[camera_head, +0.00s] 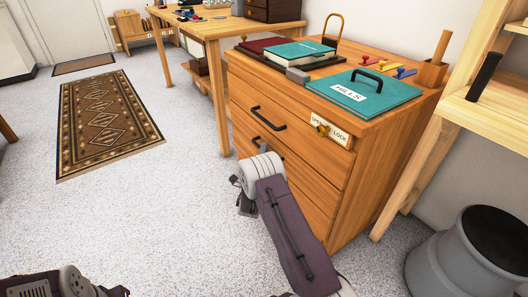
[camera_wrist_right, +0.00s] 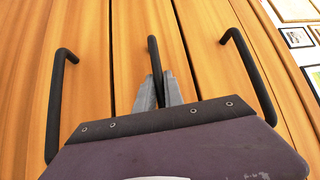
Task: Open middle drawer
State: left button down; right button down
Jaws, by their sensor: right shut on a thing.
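A wooden cabinet (camera_head: 345,190) stands at the centre right of the head view, with drawers stacked in its front. The drawers look closed. Black bar handles show on them, the upper one (camera_head: 268,118) in plain sight. In the right wrist view, my right gripper (camera_wrist_right: 157,92) is shut on the black middle handle (camera_wrist_right: 152,50), between a left handle (camera_wrist_right: 55,105) and a right handle (camera_wrist_right: 248,75). In the head view my right gripper (camera_head: 265,147) is at the cabinet front below the upper handle. Only part of my left arm shows at the bottom left; its fingers are out of frame.
A grey bin (camera_head: 465,255) stands right. Open carpet (camera_head: 150,220) lies left of the cabinet.

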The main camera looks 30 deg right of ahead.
dwell(0.7)
jog(key=s+a+p, duration=0.2)
jog(key=a, duration=2.8)
jog(key=shift+s+p, duration=0.25)
jog(key=shift+p, duration=0.15)
jog(key=shift+a, duration=0.1)
jog(key=c, duration=1.7)
grip_release()
